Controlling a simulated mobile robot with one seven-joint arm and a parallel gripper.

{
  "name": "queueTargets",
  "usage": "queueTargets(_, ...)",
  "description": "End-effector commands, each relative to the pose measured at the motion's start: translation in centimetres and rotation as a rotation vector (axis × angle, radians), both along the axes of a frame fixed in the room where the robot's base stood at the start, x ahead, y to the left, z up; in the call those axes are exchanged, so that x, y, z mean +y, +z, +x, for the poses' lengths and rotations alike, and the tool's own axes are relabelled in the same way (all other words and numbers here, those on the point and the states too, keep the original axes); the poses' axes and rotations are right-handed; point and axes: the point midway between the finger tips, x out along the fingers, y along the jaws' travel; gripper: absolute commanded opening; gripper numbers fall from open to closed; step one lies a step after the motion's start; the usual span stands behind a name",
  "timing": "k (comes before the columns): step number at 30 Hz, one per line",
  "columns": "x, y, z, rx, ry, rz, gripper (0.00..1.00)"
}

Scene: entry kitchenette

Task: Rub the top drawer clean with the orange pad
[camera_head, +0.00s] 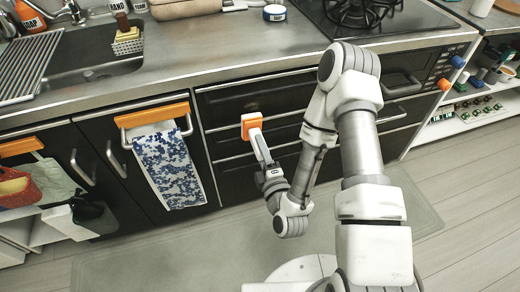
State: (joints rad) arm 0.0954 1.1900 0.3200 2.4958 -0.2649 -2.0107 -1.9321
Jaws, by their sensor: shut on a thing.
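The orange pad (248,119) is a small orange block with a pale patch, held at the end of my gripper (256,136). My gripper is shut on it and points up towards the drawers. The top drawer (222,102) is the dark front just under the counter, left of my arm. My arm hides part of the drawers to the right.
A blue-patterned towel (168,170) hangs from an orange-topped handle at left. The counter (215,50) holds a sink (95,55) and a stove (385,14). Open shelves (475,110) stand at right. A grey mat (190,255) covers floor before the cabinets.

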Motion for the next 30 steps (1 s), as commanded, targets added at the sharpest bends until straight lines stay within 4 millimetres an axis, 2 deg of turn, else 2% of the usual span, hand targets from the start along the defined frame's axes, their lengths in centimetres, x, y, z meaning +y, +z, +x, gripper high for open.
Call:
queueTargets(9, 1.1, 0.0, 3.7, -0.004, 0.002, 0.001, 0.00)
queueTargets(15, 1.6, 0.0, 5.1, -0.001, 0.002, 0.001, 0.00)
queueTargets(30, 1.6, 0.0, 5.6, 0.000, 0.001, 0.002, 0.00)
